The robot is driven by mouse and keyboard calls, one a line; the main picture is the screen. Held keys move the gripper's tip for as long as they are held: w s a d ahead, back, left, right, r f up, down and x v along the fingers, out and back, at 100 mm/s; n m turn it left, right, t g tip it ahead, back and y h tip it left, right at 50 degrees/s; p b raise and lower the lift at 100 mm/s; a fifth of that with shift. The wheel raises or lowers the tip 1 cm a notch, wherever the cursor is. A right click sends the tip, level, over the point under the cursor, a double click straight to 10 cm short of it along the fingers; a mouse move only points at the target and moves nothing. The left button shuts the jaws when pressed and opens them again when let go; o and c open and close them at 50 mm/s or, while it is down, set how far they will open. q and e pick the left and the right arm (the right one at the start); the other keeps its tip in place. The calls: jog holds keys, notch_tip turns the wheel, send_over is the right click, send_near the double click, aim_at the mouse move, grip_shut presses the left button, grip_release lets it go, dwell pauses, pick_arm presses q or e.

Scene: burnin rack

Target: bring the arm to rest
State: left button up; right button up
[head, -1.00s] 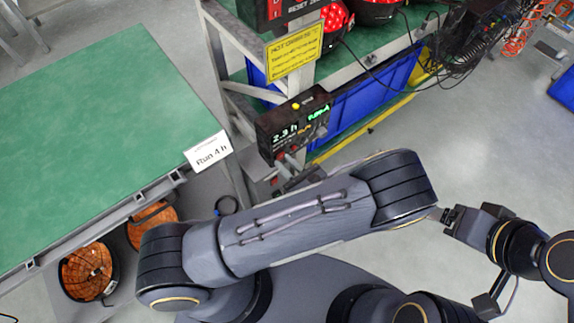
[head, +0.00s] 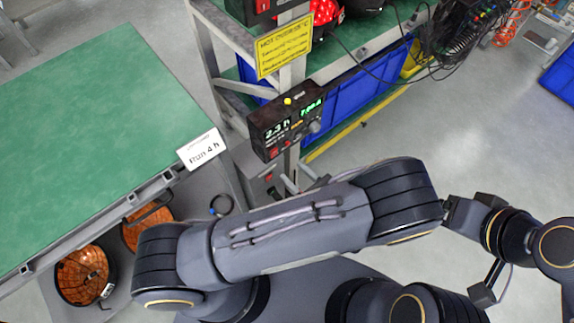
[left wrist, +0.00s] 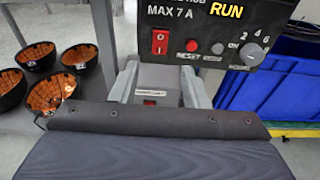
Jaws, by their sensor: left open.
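My left arm (head: 290,230) lies across the lower middle of the head view. My left gripper (head: 298,181) is mostly hidden behind it, with grey finger parts showing just below the control box (head: 287,122). In the left wrist view the left gripper (left wrist: 160,88) has its two light grey fingers apart, with nothing held. The control box also shows there (left wrist: 205,35), above and beyond the fingers, with RUN lit, a red switch and a knob. My right gripper (head: 452,214) is at the right of the head view; its jaws are unclear.
A green-topped table (head: 100,130) with a "Run 4 h" card (head: 202,149) is at the left. Orange-faced bowls (head: 82,275) sit below it. The rack carries a yellow sign (head: 284,46) and a blue bin (head: 350,105). Open floor (head: 430,135) lies to the right.

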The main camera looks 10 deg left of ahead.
pick_arm(q)
jog(key=shift+s+d+r, duration=0.1)
jog(key=shift+s+d, duration=0.3)
jog(key=shift+d, duration=0.1)
jog(key=shift+r, duration=0.1)
jog(key=s+a+r+n+g+h+p, duration=0.1)
jog(key=s+a+r+n+h+p, duration=0.1)
jog(key=a+r+n+h, duration=0.3)
jog(key=s+a+r+n+g+h+p, duration=0.2)
jog(key=s+a+r+n+h, duration=0.3)
jog(key=r+n, duration=0.8)
jog(key=s+a+r+n+g+h+p, duration=0.1)
jog(key=s+a+r+n+h+p, duration=0.2)
jog(key=r+n, duration=0.6)
jog(key=shift+s+a+r+h, duration=0.75)
jog(key=shift+a+h, duration=0.45)
jog(key=shift+h, duration=0.7)
